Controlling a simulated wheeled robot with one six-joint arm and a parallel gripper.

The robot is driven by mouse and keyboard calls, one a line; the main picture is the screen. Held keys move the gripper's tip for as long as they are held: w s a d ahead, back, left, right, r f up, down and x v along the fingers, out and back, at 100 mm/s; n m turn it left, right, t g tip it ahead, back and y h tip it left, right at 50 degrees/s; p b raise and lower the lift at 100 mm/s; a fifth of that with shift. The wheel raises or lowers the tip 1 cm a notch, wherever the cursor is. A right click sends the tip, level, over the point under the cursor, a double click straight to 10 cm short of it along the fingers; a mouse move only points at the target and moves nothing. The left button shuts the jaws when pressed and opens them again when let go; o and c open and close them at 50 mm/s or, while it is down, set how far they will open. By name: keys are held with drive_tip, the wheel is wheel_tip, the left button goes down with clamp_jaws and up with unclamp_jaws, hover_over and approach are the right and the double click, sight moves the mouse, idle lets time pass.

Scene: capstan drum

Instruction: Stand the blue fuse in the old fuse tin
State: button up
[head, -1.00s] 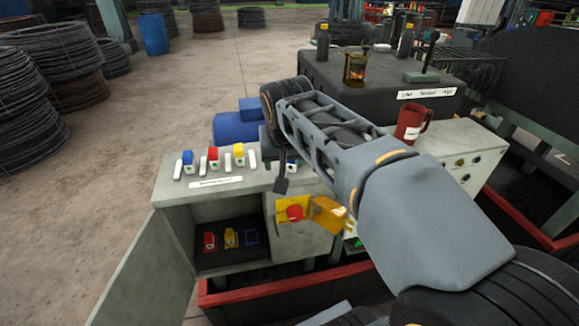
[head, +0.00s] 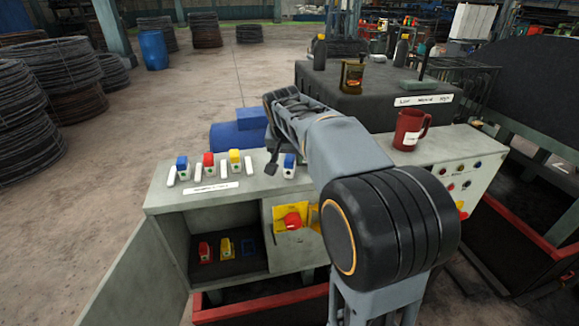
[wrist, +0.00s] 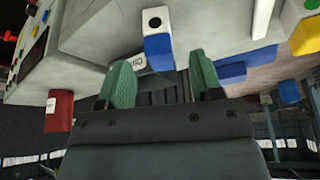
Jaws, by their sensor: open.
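A blue fuse with a white base (head: 289,162) stands on the grey cabinet top (head: 255,190), apart from the row at left. In the wrist view a blue fuse (wrist: 158,45) shows just beyond and between the green fingertips of my gripper (wrist: 158,68). My gripper is open and empty. In the head view my arm hides most of it. A second blue fuse (head: 182,163) stands at the left end of the row between white clips. A small brown and gold tin (head: 352,75) stands on the black box; I cannot tell whether it is open on top.
Red (head: 208,160) and yellow fuses (head: 235,157) stand in the row. A red mug (head: 410,130) stands right of my arm. A red switch (head: 292,221) is on the front.

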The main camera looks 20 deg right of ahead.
sight(289, 159)
drive_tip(key=shift+p+x, duration=0.5)
drive_tip(key=shift+x, duration=2.2)
drive_tip(key=shift+c, duration=0.3)
drive_tip(key=c, duration=1)
drive_tip(key=shift+r, duration=0.15)
drive_tip(key=shift+c, duration=0.2)
